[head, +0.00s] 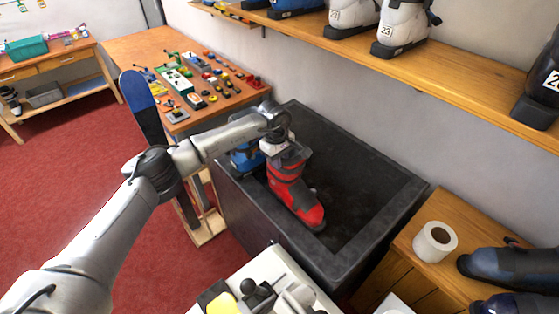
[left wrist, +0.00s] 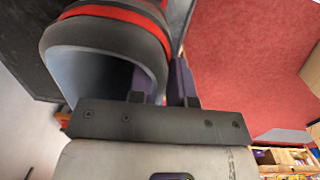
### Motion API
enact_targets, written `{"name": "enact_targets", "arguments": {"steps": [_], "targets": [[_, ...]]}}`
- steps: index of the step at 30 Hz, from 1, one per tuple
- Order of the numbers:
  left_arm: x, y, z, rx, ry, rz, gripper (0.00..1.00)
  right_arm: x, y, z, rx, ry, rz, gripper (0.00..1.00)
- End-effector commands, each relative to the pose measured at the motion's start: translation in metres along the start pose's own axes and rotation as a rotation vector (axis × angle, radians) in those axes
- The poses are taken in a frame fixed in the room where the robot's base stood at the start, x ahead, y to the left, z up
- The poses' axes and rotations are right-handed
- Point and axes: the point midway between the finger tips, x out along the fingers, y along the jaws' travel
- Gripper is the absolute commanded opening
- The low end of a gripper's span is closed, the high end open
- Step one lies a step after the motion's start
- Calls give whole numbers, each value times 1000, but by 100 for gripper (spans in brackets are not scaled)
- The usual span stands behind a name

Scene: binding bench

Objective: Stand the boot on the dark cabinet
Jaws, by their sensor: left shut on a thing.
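The red boot (head: 290,187) with grey trim is upright over the top of the dark cabinet (head: 401,209), near its left side, toe pointing toward the lower right of the head view. My left gripper (head: 284,152) is at the top of the boot, shut on its cuff. In the left wrist view the boot's open collar (left wrist: 100,38) fills the upper left, with the left gripper's fingers (left wrist: 163,85) on its rim. Whether the sole touches the cabinet top I cannot tell. My right gripper is not in view.
A blue boot (head: 240,160) stands close behind the red one, partly hidden by my arm. A wooden shelf (head: 470,80) with ski boots runs along the wall. A paper roll (head: 435,242) stands on a wooden unit at right. The cabinet's right part is clear.

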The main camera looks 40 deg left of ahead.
Motion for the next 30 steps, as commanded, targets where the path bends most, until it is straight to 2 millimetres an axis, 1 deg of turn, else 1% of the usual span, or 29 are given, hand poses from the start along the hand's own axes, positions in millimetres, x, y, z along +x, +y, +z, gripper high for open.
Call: {"name": "enact_targets", "arguments": {"steps": [1,5,6,12,14,23,26,30], "targets": [[-2,1,0,0,-1,5,0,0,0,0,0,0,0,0],[1,1,0,0,-1,5,0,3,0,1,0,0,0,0],[3,0,0,0,0,0,20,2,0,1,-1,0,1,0],[2,0,0,0,0,0,39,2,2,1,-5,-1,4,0],[2,0,0,0,0,0,44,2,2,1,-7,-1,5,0],[1,0,0,0,0,0,44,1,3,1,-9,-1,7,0],[-3,0,0,0,0,0,44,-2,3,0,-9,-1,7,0],[-17,0,0,0,0,1,44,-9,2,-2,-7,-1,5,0]]}}
